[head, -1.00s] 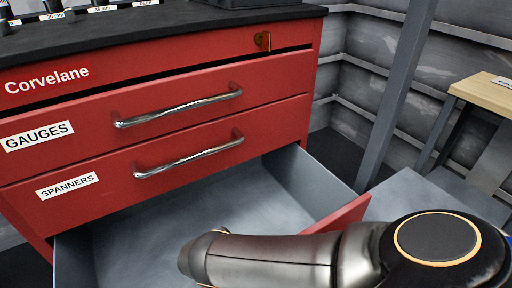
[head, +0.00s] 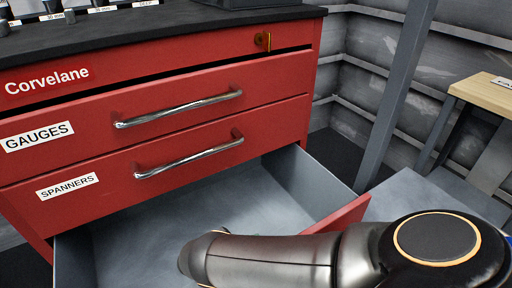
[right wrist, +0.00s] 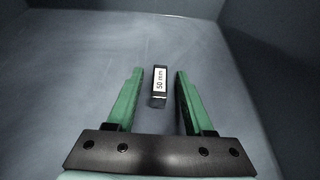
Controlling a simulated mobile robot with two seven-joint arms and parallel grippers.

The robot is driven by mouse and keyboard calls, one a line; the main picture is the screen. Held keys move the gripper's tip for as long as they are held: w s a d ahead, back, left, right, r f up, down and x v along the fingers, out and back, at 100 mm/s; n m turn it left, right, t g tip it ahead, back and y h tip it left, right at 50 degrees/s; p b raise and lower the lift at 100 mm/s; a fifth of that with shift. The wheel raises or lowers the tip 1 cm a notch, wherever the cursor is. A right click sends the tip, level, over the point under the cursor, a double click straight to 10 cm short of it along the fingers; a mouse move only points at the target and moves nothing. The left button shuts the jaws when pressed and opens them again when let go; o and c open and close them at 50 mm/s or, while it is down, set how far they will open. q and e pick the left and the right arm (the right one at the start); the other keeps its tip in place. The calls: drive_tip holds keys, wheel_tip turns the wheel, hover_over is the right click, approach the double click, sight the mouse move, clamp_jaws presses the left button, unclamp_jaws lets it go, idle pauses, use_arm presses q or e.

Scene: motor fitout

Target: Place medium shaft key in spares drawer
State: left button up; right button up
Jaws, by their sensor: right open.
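A small black block with a white "50 mm" label, which looks like the shaft key (right wrist: 159,86), lies on the grey drawer floor in the right wrist view. My right gripper (right wrist: 156,88) is open, with its green fingers on either side of the key and a gap to each. The open bottom drawer (head: 282,178) of the red cabinet shows in the head view. My right arm reaches over it, and the gripper itself is hidden there. The drawer's own label is not in view. My left gripper is not in view.
The shut drawers labelled GAUGES (head: 38,136) and SPANNERS (head: 67,186) sit above the open drawer, with protruding handles. A black worktop (head: 150,28) covers the cabinet. A grey post (head: 397,95) and a wooden-topped stand (head: 490,91) are at the right.

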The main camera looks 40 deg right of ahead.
drive_tip(key=v, duration=1.2)
